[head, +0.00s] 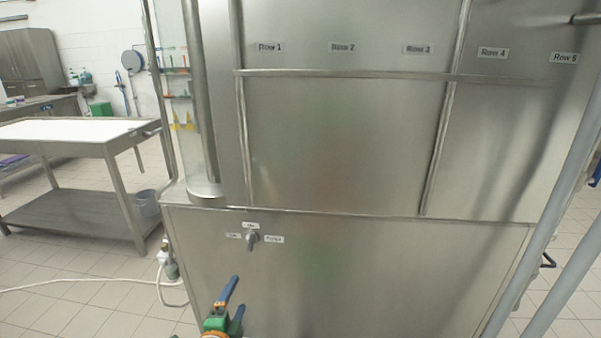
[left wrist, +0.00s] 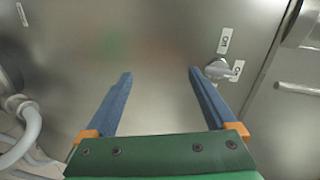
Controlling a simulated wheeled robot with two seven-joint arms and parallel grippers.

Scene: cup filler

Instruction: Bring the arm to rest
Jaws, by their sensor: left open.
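My left gripper (head: 233,298) shows at the bottom of the head view, in front of the lower steel panel of the machine. In the left wrist view, its two blue fingers (left wrist: 160,82) stand wide apart with nothing between them. A rotary switch (head: 252,238) with small labels around it sits on the panel, above and a little right of the gripper in the head view. The switch also shows in the left wrist view (left wrist: 220,70), beside the right-hand finger; whether they touch is not clear. My right gripper is in neither view.
The steel cup filler (head: 340,140) fills most of the head view, with labels for several rows. A steel table (head: 80,140) with a white top stands at the left, a bucket (head: 146,203) on its lower shelf. A white hose (head: 90,281) lies on the tiled floor.

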